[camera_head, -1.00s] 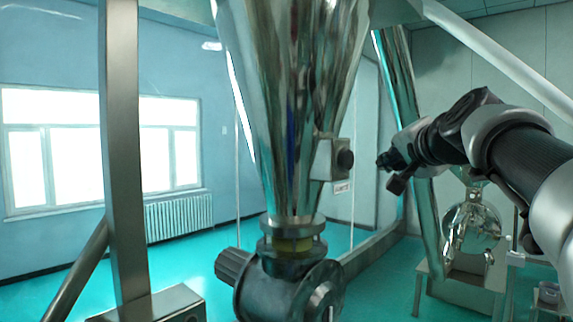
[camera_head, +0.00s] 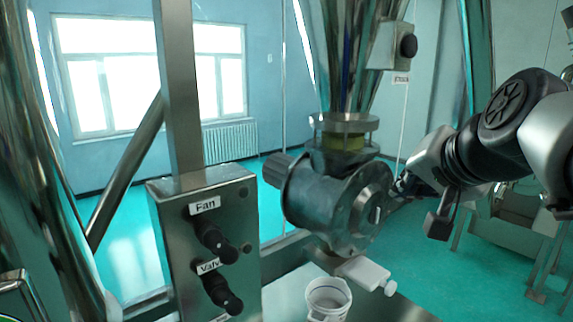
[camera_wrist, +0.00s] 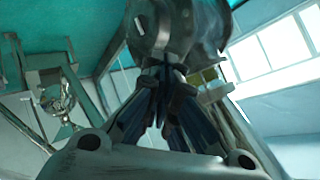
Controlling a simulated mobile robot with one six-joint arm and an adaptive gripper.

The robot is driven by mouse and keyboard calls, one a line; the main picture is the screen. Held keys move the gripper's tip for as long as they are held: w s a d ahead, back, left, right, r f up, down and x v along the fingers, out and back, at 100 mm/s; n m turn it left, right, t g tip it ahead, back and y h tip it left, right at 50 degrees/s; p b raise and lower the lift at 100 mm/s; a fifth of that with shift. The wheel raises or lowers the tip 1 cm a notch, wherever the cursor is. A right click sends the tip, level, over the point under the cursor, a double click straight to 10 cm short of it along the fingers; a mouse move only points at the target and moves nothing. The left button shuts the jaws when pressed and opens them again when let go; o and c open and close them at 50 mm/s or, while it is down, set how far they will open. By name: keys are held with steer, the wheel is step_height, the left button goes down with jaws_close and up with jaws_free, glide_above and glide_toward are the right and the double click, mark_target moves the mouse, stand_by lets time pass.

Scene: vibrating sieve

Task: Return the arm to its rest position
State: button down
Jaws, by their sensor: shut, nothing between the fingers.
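My arm comes in from the right edge in the head view, with its dark joint and silver links bent toward the middle. My gripper (camera_head: 400,186) is at its left end, small and partly blended with the rotary valve (camera_head: 345,200) behind it. In the wrist view my gripper's fingers (camera_wrist: 163,72) come together at their tips, shut with nothing between them. I cannot tell the exact gap between fingers and valve.
A control box (camera_head: 203,250) with "Fan" and "Valv" labels and black knobs stands left of the valve. A white bucket (camera_head: 328,299) sits below, near a pale sampling piece (camera_head: 364,274). The steel hopper (camera_head: 355,70) rises above.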

steer(key=s+a+f+n+g+b, duration=0.2)
steer(key=s+f, duration=0.5)
steer(key=f, duration=0.5)
steer(key=s+a+f+n+g+b, duration=0.2)
steer(key=s+f+b, duration=0.3)
steer(key=s+f, duration=0.3)
steer(key=s+a+f+n+g+b, duration=0.2)
steer(key=s+f, duration=0.6)
steer(key=f, duration=0.9)
steer(key=shift+n+b, duration=0.9)
steer(key=shift+b, duration=0.05)
steer(key=c, duration=2.4)
jaws_free()
